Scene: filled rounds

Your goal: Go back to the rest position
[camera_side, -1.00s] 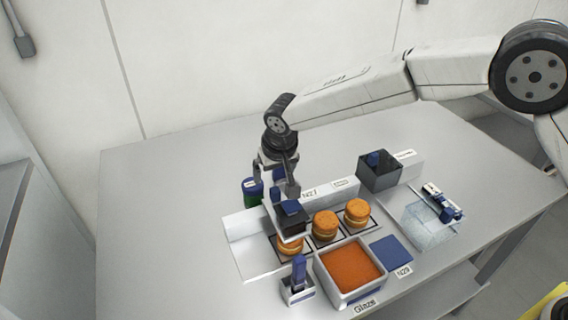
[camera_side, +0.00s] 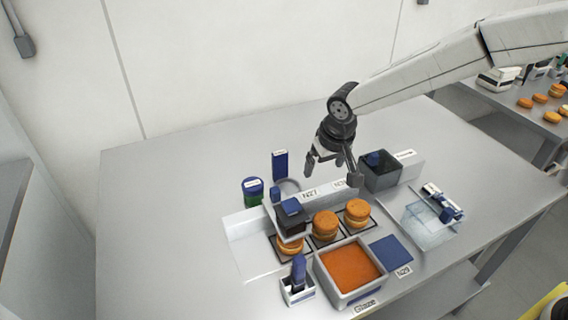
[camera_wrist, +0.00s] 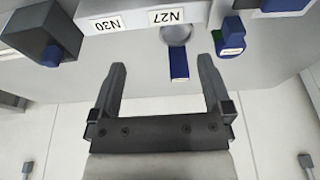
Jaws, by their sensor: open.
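My gripper (camera_side: 334,174) is open and empty, raised above the table behind the row of filled rounds. In the wrist view its two fingers (camera_wrist: 162,95) stand wide apart with nothing between them. Three orange filled rounds stand in a row on dark squares: the left one (camera_side: 290,250) is partly covered by a dark block with a blue top (camera_side: 291,213), the middle one (camera_side: 326,226) and the right one (camera_side: 357,213) are uncovered. A blue-handled tool (camera_side: 280,165) with a round grey end lies behind the row; its handle (camera_wrist: 179,66) also shows in the wrist view.
A tray of orange glaze (camera_side: 378,268) stands in front, beside a blue square (camera_side: 391,252). A dark box (camera_side: 380,176) and a clear container (camera_side: 430,232) stand at the right. A green jar (camera_side: 253,191) is at the back left. The table's left side is clear.

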